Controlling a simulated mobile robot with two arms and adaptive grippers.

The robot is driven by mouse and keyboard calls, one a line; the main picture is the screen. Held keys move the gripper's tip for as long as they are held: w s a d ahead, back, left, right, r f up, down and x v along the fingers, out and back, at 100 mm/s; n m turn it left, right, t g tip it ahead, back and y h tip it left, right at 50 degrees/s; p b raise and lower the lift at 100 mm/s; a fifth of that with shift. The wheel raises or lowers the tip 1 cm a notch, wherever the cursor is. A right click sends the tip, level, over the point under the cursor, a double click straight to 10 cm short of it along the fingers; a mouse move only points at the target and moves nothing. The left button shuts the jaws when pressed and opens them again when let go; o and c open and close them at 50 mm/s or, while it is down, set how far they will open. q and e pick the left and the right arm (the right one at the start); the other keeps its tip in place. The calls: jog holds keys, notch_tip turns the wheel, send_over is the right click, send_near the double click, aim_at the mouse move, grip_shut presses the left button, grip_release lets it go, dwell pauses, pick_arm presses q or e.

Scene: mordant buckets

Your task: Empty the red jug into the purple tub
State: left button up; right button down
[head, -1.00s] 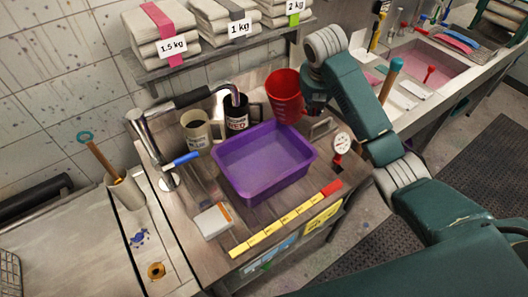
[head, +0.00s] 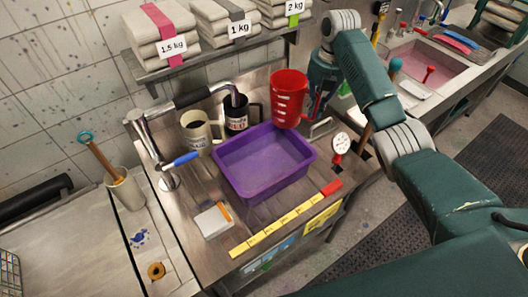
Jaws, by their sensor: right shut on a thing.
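The red jug (head: 289,97) is held upright in the air, just behind and above the back right corner of the purple tub. It has pale marks on its side, and its contents are hidden. My right gripper (head: 314,100) is shut on the jug from its right side; the fingertips are partly hidden. The purple tub (head: 266,190) stands on the worktop and its visible floor looks empty. My left gripper is not in view.
A cream mug (head: 197,133) and a black mug (head: 236,116) stand behind the tub, near a tap (head: 150,137). A yellow strip (head: 280,222) lies along the front. A round white dial (head: 341,143) stands right of the tub. A shelf with stacked bags hangs above.

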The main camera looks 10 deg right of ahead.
aim_at(318, 94)
jog(key=shift+r, duration=3.05)
jog(key=shift+f, duration=0.15)
